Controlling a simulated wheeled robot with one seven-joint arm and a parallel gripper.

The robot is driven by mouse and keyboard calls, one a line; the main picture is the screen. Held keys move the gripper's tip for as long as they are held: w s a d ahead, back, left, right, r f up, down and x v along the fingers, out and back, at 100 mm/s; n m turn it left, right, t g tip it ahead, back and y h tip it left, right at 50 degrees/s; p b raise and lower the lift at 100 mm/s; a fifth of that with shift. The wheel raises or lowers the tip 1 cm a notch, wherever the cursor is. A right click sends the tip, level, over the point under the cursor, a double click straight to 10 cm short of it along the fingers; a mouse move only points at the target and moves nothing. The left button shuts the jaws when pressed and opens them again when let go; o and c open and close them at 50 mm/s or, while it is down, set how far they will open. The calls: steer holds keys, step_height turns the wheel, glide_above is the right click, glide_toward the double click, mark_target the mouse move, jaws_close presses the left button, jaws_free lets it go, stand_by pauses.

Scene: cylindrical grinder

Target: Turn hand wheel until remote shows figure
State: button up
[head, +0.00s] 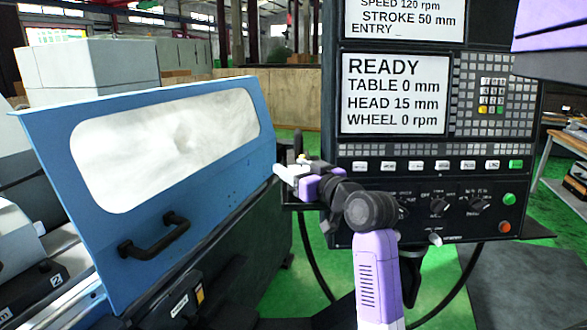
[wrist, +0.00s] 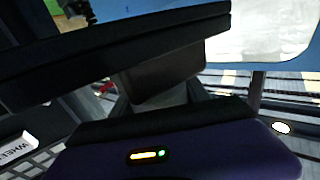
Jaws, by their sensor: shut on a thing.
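The machine's display (head: 393,93) reads READY, TABLE 0 mm, HEAD 15 mm, WHEEL 0 rpm. My gripper (head: 284,173) is at the left edge of the control panel (head: 430,215), low beside the display. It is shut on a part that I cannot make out. In the wrist view a grey block (wrist: 160,85) and a dark slab (wrist: 120,50) lie in front of my gripper's purple body. I cannot pick out a hand wheel or a separate remote for sure. A white label (wrist: 15,148) at the lower left appears to read WHEEL.
A blue guard door (head: 215,195) with a window and a black handle (head: 153,236) stands left of my gripper. The panel has a keypad (head: 492,95), a row of white keys, several knobs, a green button (head: 509,200) and a red button (head: 505,227). Green floor shows between door and panel.

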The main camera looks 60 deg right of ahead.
steer(key=shift+m+h+p, duration=0.3)
steer(key=shift+h, duration=0.1)
